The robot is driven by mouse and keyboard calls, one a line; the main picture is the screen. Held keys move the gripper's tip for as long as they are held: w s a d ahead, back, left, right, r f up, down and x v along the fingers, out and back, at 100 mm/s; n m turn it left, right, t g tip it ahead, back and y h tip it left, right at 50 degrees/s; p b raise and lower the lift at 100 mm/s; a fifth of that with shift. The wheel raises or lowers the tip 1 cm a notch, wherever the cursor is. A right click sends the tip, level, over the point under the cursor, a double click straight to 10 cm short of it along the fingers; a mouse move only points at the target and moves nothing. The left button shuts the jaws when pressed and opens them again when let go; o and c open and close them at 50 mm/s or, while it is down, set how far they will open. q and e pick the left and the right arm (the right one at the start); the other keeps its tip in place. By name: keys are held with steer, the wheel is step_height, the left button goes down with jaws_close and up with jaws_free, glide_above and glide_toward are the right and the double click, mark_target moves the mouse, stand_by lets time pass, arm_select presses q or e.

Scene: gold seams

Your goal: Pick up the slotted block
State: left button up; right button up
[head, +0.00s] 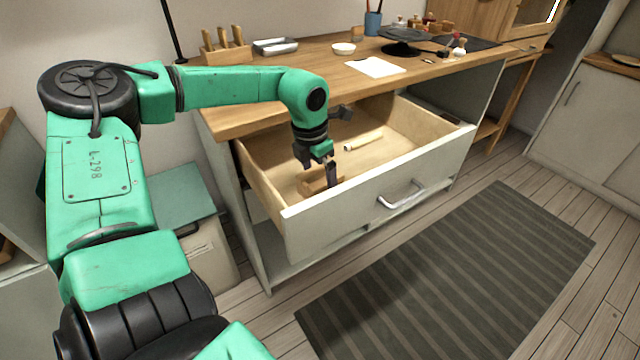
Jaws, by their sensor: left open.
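A small light-brown wooden block (313,185) lies in the open drawer, near its front left corner. My left gripper (317,168) reaches down into the drawer directly over this block, its fingers open. The gripper partly covers the block, so I cannot see its slots clearly or tell whether the fingers touch it. My right gripper is not in view.
The open drawer (378,178) has raised walls and a metal handle. A pale cylindrical piece (363,140) lies farther back inside. On the worktop (330,70) stand a wooden holder (227,54) with several tools, a metal tray (275,46) and a white bowl (343,48).

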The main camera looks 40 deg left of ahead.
arm_select(q)
steer(key=shift+w+f, duration=0.15)
steer(key=shift+f, duration=0.2)
steer(key=shift+r, duration=0.15)
steer(key=c, duration=1.3)
